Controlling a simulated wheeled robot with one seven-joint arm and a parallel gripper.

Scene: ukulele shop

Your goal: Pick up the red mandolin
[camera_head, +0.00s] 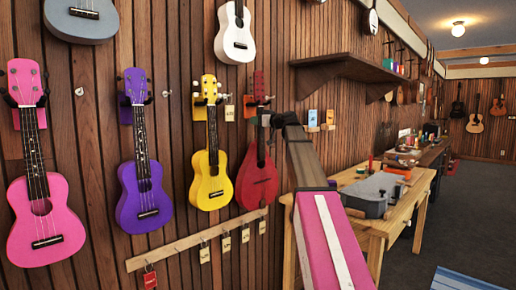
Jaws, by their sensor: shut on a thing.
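The red mandolin (257,183) hangs upright on the wood-panelled wall, right of the yellow ukulele (211,178). Its teardrop body is in clear view. My gripper (267,119) is at its neck, just below the headstock, and is shut on it. The fingertips are small and partly hidden, so the exact contact is hard to see. The mandolin's headstock is still at its orange wall hanger (262,99). My arm reaches up to it from the lower right and covers the wall beside it.
Purple (144,195) and pink (45,220) ukuleles hang further left, and a white one (235,35) hangs above. A hook rail with tags (190,243) runs below. A dark shelf (345,68) juts out at upper right. A wooden workbench (405,205) with a grey tray stands at right.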

